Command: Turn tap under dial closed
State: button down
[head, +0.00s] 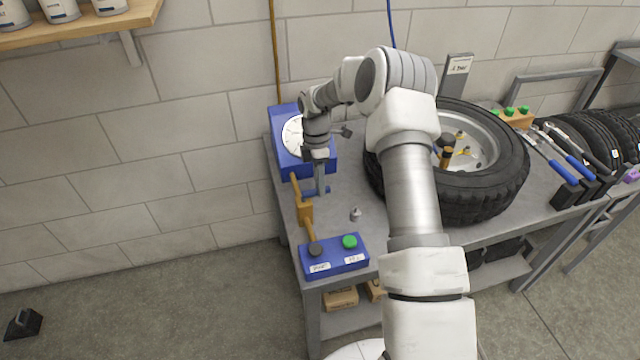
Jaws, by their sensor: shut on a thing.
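The white round dial (292,135) sits on a blue box (283,160) against the wall at the bench's left end, partly hidden by my arm. My gripper (319,188) points down just below and right of the dial. Its fingers are shut on a small blue tap handle (326,190) under the dial. The fingers hide most of the handle, so its exact angle cannot be told. A brass pipe piece (304,212) runs just left of the gripper, apart from the fingers.
A large tyre on a rim (485,190) lies right of my arm. A blue box with a green and a dark button (334,257) stands at the bench's front left. A small metal fitting (355,213) lies between. Wrenches (565,150) and upright tyres are farther right.

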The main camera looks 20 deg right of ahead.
dwell(0.3)
jog(key=c, duration=0.7)
grip_release()
jog(key=shift+r, duration=0.15)
jog(key=w+r+p, duration=0.1)
jog(key=w+r, duration=0.2)
jog(key=r, duration=1.4)
jog(key=shift+w+p, duration=0.2)
jog(key=shift+p, duration=0.15)
